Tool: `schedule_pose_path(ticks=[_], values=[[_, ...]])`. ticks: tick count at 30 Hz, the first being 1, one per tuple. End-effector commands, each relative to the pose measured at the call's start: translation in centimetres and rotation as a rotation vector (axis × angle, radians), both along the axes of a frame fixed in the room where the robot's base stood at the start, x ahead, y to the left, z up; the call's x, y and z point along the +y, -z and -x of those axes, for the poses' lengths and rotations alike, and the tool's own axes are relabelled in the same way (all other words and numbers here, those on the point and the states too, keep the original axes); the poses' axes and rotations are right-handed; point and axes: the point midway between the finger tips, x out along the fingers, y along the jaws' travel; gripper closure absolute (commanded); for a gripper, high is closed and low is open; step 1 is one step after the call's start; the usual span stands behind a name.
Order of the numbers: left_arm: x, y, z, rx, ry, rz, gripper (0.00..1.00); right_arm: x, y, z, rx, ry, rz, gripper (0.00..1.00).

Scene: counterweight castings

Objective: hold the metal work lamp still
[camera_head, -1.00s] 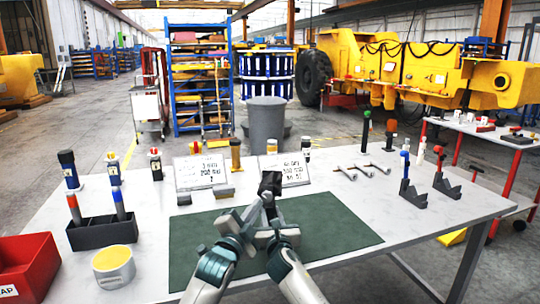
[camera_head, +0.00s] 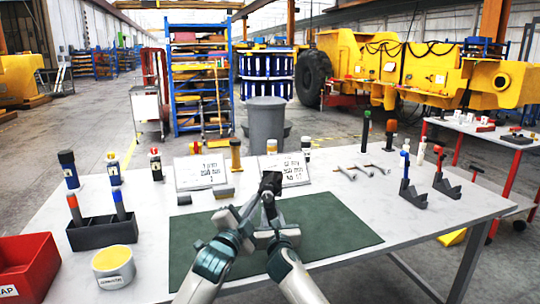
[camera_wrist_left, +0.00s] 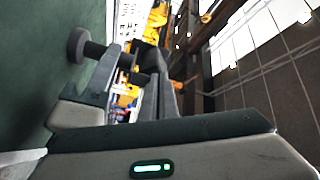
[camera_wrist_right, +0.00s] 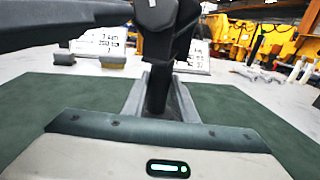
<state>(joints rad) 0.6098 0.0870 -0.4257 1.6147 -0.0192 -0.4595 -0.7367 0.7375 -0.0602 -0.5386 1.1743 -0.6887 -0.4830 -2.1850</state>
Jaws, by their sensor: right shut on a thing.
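The metal work lamp, a dark upright piece (camera_head: 270,184), stands over the green mat (camera_head: 200,240) near its middle. It also shows in the right wrist view (camera_wrist_right: 157,85), between the right fingers. My right gripper (camera_head: 270,217) is shut on its lower part. My left gripper (camera_head: 240,209) is close by on the lamp's left, with its fingers apart. In the left wrist view a gap shows between the left fingers (camera_wrist_left: 128,88), and a dark rod with a grey disc end (camera_wrist_left: 78,45) passes beyond them. Whether the left fingers touch the lamp I cannot tell.
Two printed cards (camera_head: 200,172) stand behind the mat. Hooks (camera_head: 362,168) and dark stands (camera_head: 412,195) are at right. The mat's right part is clear.

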Motion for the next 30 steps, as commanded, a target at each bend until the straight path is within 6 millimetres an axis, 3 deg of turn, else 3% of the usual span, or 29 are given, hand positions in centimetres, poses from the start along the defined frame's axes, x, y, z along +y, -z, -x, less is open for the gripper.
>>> schedule_pose_path(ticks=[24, 30], values=[[0.7, 0.1, -0.1, -0.001, 0.001, 0.001, 1.00, 0.2, 0.3, 0.1, 0.004, -0.003, -0.001, 1.00], [0.8, 0.1, 0.7, -0.001, 0.002, 0.001, 1.00, 0.2, 0.3, 0.1, 0.004, -0.003, -0.001, 1.00]])
